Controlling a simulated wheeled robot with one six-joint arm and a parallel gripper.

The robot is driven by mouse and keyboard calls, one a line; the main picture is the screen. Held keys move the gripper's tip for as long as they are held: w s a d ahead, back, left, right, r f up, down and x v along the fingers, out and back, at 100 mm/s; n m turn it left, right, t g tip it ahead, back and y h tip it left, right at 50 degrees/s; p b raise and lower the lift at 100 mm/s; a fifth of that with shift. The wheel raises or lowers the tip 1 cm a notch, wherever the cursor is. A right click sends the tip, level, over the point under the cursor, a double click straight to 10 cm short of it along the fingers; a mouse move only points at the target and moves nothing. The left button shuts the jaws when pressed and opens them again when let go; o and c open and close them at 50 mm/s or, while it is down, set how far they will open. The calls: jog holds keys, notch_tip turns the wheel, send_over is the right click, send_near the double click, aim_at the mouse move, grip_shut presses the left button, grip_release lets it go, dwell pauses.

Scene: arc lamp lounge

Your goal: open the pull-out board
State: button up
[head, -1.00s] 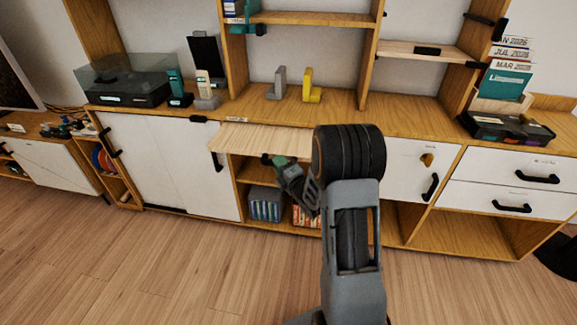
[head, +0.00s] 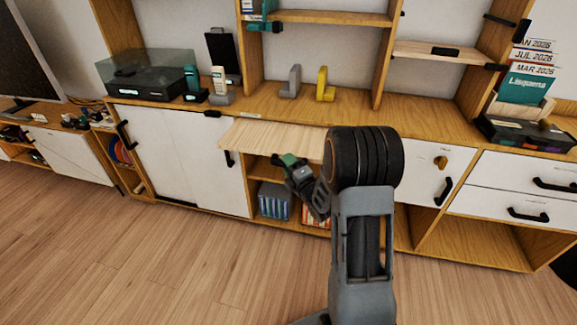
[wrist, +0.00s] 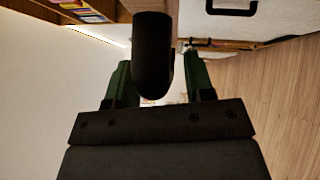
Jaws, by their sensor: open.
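The pull-out board (head: 272,138) is a pale wood panel sticking out from under the cabinet's counter in the head view. Its front edge stands well forward of the cabinet face. My gripper (head: 290,160), with green fingers, is just below this edge, toward its right part. In the wrist view the fingers of my gripper (wrist: 158,75) are spread apart. A dark rounded shape shows between them; I cannot tell whether it is a handle or whether they touch it. My arm hides the board's right end.
White doors (head: 180,155) are left of the board, and drawers (head: 515,190) with black handles are at right. An open compartment with books (head: 273,202) lies below. A yellow bookend (head: 324,85) stands on the counter (head: 420,120). The floor (head: 150,260) in front is clear.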

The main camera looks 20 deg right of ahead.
jog(key=shift+s, duration=0.1)
jog(key=p+v, duration=0.7)
jog(key=v, duration=0.6)
jog(key=shift+s+p, duration=0.3)
jog(key=shift+p, duration=0.1)
jog(key=shift+d, duration=0.1)
